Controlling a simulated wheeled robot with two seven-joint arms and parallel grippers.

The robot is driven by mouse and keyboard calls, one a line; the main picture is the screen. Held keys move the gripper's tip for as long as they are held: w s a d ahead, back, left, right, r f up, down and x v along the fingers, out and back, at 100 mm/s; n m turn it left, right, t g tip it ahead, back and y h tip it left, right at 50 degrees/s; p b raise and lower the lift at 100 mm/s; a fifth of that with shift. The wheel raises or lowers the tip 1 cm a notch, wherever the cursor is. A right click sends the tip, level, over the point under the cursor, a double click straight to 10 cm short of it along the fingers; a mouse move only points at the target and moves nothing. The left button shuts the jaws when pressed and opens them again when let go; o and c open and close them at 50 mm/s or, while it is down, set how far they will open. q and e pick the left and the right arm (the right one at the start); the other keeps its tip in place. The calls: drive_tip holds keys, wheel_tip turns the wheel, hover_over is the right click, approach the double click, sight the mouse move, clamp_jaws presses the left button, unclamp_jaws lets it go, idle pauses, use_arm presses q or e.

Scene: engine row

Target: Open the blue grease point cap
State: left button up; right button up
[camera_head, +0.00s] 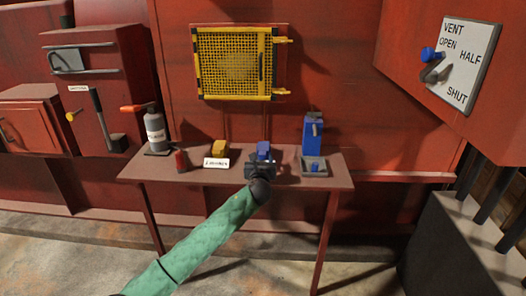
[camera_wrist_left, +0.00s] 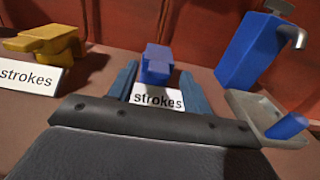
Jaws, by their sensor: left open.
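The blue grease point cap (camera_head: 263,148) is a small blocky blue piece on the table, right of the yellow one. In the left wrist view the blue cap (camera_wrist_left: 157,62) is straight ahead, at the far end of the gap between my fingers. A white card reading "strokes" (camera_wrist_left: 158,100) lies in front of it. My left gripper (camera_head: 261,160) is open and hides the lower part of the blue piece in the head view. In the wrist view the left gripper (camera_wrist_left: 157,78) has a finger on either side of the card. I cannot tell whether they touch the cap.
A yellow grease point (camera_head: 220,147) with its card (camera_head: 216,163) stands to the left. A blue dispenser (camera_head: 312,133) and a grey tray (camera_head: 319,171) holding a blue piece stand to the right. A grey bottle (camera_head: 156,132) and a red item (camera_head: 181,161) are further left on the table.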

sight(263, 151)
use_arm(q)
drive_tip(key=shift+w+f, duration=0.15)
drive_tip(key=shift+w, duration=2.75)
drive_tip(key=c, duration=1)
